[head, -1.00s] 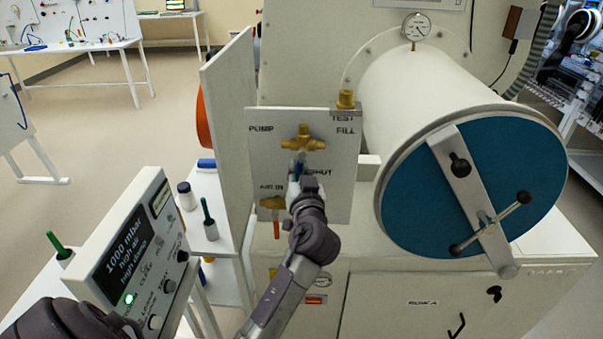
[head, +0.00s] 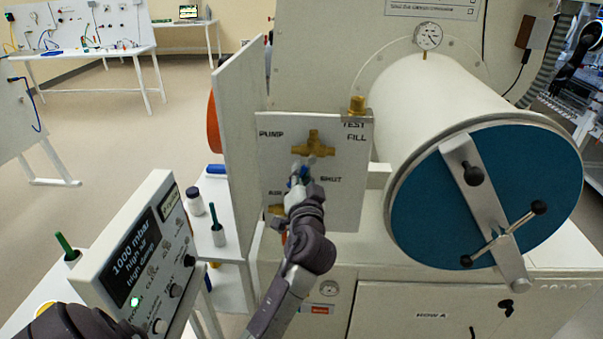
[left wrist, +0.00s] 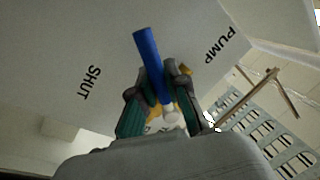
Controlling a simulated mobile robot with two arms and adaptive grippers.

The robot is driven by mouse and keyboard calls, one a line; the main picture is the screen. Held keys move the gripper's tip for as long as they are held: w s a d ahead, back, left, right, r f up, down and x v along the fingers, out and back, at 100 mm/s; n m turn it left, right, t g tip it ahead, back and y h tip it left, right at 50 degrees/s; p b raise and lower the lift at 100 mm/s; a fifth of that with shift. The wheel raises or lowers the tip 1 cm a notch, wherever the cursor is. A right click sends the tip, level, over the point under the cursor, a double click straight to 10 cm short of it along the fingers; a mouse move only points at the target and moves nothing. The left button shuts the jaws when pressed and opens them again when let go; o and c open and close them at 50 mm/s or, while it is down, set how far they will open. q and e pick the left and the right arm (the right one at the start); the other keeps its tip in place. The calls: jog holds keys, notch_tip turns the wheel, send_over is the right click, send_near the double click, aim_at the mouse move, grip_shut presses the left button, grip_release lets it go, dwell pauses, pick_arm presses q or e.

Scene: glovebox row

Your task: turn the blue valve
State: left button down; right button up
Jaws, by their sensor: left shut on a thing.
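The brass valve (head: 314,145) is on the white panel (head: 345,190) between the labels PUMP, TEST, FILL and SHUT. Its blue handle (left wrist: 148,55) shows clearly in the left wrist view, a straight blue bar between the fingers. In the head view my gripper hides most of it. My left gripper (head: 300,180) is shut on the blue handle; its two fingers (left wrist: 160,97) lie on either side of it, close to the panel. My right gripper is in neither view.
A lower brass valve (head: 276,209) is partly behind my left arm. A white chamber with a blue door (head: 420,205) and a clamp bar stands right of the panel. A display box (head: 135,255) reads 1000 mbar at lower left. A white upright board (head: 240,120) borders the panel's left side.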

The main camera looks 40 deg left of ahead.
pick_arm(q)
jog(key=shift+r, duration=0.15)
jog(key=c, duration=1.2)
grip_release()
jog(key=shift+o, duration=0.2)
jog(key=v, duration=1.2)
jog(key=shift+f, duration=0.2)
jog(key=shift+a, duration=0.1)
